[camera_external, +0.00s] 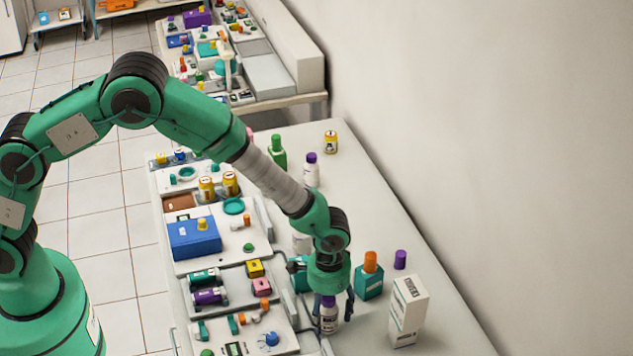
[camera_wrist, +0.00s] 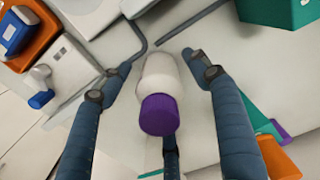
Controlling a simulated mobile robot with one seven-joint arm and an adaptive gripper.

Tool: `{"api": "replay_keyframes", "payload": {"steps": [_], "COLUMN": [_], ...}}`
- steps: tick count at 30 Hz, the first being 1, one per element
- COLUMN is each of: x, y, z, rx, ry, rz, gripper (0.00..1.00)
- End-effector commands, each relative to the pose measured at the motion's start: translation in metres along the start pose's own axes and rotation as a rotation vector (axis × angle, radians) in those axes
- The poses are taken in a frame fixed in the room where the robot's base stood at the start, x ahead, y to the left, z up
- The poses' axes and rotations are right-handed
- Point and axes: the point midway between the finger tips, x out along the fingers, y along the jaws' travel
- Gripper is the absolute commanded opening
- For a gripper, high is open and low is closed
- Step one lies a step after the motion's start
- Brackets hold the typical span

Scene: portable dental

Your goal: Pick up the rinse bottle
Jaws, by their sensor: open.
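A white bottle with a purple cap (camera_external: 328,318), which may be the rinse bottle, stands on the pale table below my gripper (camera_external: 335,300). In the wrist view this bottle (camera_wrist: 160,75) lies between the spread fingers of my gripper (camera_wrist: 158,64), its purple cap towards the camera. The fingers are open around it, with gaps visible on both sides. A third finger shows just beyond the cap. A second white bottle with a purple cap (camera_external: 312,172) stands farther back on the table. My wrist hides part of the area behind it.
A teal bottle with an orange cap (camera_external: 369,278) and a white box (camera_external: 408,312) stand close on the right. A purple cylinder (camera_external: 400,260) stands behind them. Trays of small items (camera_external: 222,290) lie left. The table's back right is mostly clear beside the wall.

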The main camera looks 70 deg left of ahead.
Motion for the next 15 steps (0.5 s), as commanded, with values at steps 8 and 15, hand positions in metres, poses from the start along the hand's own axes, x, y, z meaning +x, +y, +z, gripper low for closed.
{"api": "replay_keyframes", "payload": {"steps": [8, 15], "x": [-0.0002, -0.0001], "y": [0.0000, -0.0001], "z": [0.0000, 0.0000], "rx": [0.000, 0.000], "ry": [0.000, 0.000], "rz": [0.000, 0.000], "gripper": [0.54, 0.08]}}
